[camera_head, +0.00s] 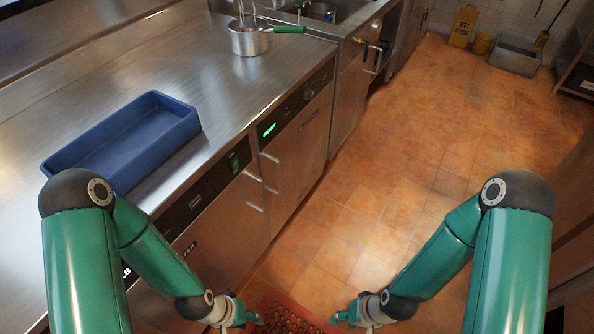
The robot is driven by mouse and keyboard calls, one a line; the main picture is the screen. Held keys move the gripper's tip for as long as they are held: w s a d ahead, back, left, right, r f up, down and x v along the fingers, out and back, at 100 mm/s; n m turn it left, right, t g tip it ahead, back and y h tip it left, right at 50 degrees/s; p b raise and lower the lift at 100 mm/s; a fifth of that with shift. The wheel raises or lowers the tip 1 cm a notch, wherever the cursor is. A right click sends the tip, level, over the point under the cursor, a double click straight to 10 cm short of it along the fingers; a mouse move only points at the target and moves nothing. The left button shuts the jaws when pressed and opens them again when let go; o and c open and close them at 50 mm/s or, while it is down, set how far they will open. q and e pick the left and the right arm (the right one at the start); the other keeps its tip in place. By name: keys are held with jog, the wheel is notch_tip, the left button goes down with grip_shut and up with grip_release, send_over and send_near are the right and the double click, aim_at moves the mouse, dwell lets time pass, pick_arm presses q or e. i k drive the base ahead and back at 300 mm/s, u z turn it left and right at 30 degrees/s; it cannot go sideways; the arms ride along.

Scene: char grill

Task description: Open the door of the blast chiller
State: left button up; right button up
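Steel under-counter units with dark control strips line the counter front. One door (297,160) sits under a strip with a green display (268,130); a nearer door (222,235) sits under another strip. Both look shut, with bar handles near their facing edges. I cannot read which one is the blast chiller. My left gripper (256,319) hangs low, in front of the nearer unit and apart from the handles. My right gripper (343,318) is low over the floor, right of it. Both grippers are small in view, and their finger opening is unclear.
A blue tray (62,172) and a pot (249,43) with a green handle stand on the steel counter (150,60). A red mat (285,312) lies below my grippers. The tiled floor (420,150) is clear; a yellow wet-floor sign (463,27) stands far back.

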aim_at(291, 165)
jog(key=z, duration=0.05)
jog(key=k, duration=1)
jog(key=z, duration=0.8)
jog(key=i, duration=1.75)
jog(key=u, duration=1.1)
jog(key=i, duration=0.45)
jog(key=z, duration=0.45)
jog(key=k, duration=0.2)
jog(key=u, duration=0.3)
